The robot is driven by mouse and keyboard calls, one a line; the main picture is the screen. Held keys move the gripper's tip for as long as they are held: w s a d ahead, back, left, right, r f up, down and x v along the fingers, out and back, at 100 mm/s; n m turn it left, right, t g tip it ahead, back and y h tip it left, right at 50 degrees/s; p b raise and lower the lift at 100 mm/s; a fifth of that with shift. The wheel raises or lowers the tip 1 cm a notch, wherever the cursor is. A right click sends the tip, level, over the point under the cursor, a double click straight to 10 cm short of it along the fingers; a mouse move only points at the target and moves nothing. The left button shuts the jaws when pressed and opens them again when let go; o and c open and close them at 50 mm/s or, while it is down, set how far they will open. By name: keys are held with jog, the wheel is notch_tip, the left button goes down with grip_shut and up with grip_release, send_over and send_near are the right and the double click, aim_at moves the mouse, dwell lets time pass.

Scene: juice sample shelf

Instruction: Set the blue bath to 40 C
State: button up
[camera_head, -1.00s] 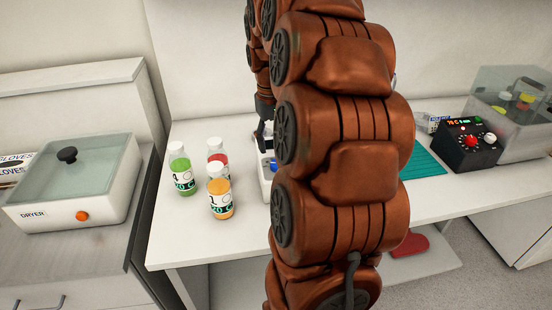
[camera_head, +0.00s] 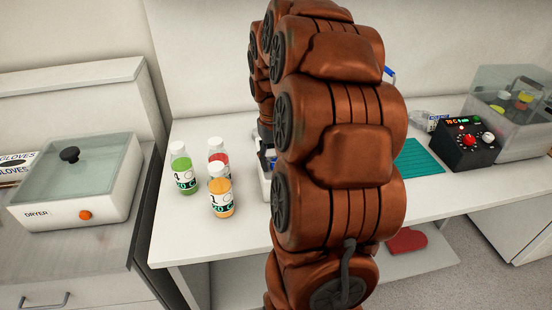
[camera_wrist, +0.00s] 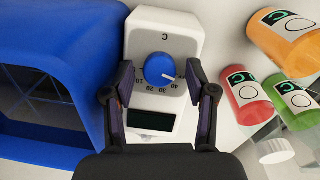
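The blue bath (camera_wrist: 50,60) fills the left of the wrist view. Beside it is its white control box (camera_wrist: 165,28) with a round blue knob (camera_wrist: 159,68), a printed scale from 10 to 40 and a dark, blank-looking display (camera_wrist: 151,120). The knob's white mark points right and slightly down, near the 40; the exact reading is hard to tell. My gripper (camera_wrist: 160,73) is open, with one finger on each side of the knob and gaps visible between. In the head view my arm hides the gripper and most of the bath.
Green (camera_head: 183,169), red (camera_head: 219,152) and orange (camera_head: 220,192) juice bottles stand left of my arm, close to the control box. A dryer (camera_head: 75,180) is at far left. A black controller (camera_head: 463,143) and a clear tank (camera_head: 510,95) stand at right.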

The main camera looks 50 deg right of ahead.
grip_shut()
jog(key=shift+f+b, duration=0.1)
jog(key=shift+b, duration=0.2)
jog(key=shift+m+b, duration=0.3)
jog(key=shift+m, duration=0.1)
jog(key=shift+d+m+y+b, duration=0.15)
jog(key=shift+m+y+b, duration=0.15)
jog(key=shift+m+b, duration=0.7)
jog(key=shift+m+t+y+b, duration=0.3)
jog(key=shift+m+t+b, duration=0.2)
jog(key=shift+m+b, duration=0.95)
jog(key=shift+r, duration=0.2)
jog(key=shift+o, duration=0.9)
grip_release()
